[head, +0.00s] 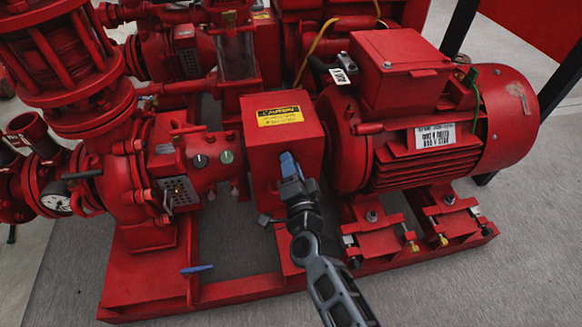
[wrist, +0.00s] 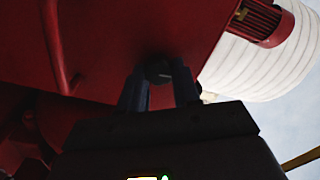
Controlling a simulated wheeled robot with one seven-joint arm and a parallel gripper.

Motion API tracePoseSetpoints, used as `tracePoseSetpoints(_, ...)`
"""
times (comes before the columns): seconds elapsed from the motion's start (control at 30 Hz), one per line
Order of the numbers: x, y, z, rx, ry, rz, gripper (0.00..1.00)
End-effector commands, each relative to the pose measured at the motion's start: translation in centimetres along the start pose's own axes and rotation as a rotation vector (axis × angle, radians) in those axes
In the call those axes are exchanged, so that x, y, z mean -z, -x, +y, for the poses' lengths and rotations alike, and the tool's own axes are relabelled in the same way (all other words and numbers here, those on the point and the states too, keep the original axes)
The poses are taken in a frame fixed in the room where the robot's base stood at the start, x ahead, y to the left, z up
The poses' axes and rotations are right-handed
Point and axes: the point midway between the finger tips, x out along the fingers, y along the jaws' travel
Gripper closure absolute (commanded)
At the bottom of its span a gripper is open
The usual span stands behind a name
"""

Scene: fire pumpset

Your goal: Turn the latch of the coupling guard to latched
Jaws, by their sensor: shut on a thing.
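The coupling guard (head: 262,148) is a red box with a yellow caution label, between the pump and the motor. In the head view my gripper (head: 290,168) reaches up to the guard's front face, with blue at its tips. In the wrist view the guard's dark red face (wrist: 130,35) fills the upper part. A small dark latch (wrist: 158,72) sits there between the two fingers of my gripper (wrist: 159,68), which is shut on it. The latch is hidden by my gripper in the head view, and its turned position cannot be told.
The red motor (head: 440,120) stands close on the right and the red pump (head: 150,170) on the left. A blue lever (head: 197,268) shows low on the red base frame (head: 240,290). The grey floor (head: 450,290) in front is clear.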

Motion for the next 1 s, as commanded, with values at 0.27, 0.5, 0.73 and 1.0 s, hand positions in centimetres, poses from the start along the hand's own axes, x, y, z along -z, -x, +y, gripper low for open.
tracePoseSetpoints(0.27,-0.08,0.08,0.15,-0.001,-0.086,-0.001,0.99)
tracePoseSetpoints(0.5,-0.07,0.08,0.15,-0.002,-0.105,-0.001,0.99)
tracePoseSetpoints(0.73,-0.06,0.08,0.17,-0.002,-0.105,-0.001,0.99)
tracePoseSetpoints(1.0,-0.03,0.05,0.13,-0.001,-0.103,0.0,0.47)
